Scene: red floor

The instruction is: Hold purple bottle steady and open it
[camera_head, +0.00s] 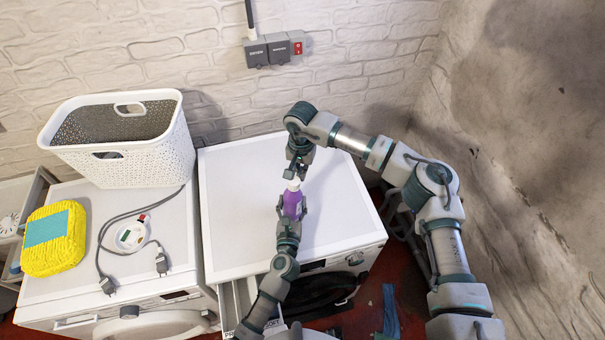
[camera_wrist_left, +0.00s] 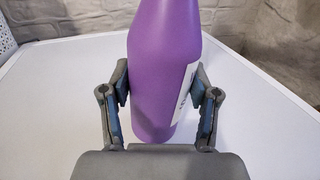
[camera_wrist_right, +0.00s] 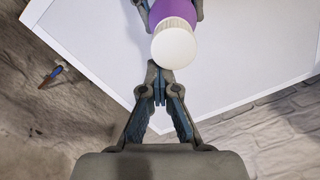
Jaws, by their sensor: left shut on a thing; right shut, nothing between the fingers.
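The purple bottle (camera_head: 292,203) stands upright on the white machine top, with its white cap (camera_head: 293,184) on. My left gripper (camera_head: 292,212) is shut on the bottle's body from the near side; in the left wrist view its fingers press both sides of the purple bottle (camera_wrist_left: 163,75), and a white label faces right. The cap is out of that view. My right gripper (camera_head: 294,173) is above the bottle, pointing down. In the right wrist view its fingertips (camera_wrist_right: 162,88) are together and empty, just beside the white cap (camera_wrist_right: 174,43).
The white machine top (camera_head: 235,215) is otherwise clear. A brick wall stands behind, another wall at right.

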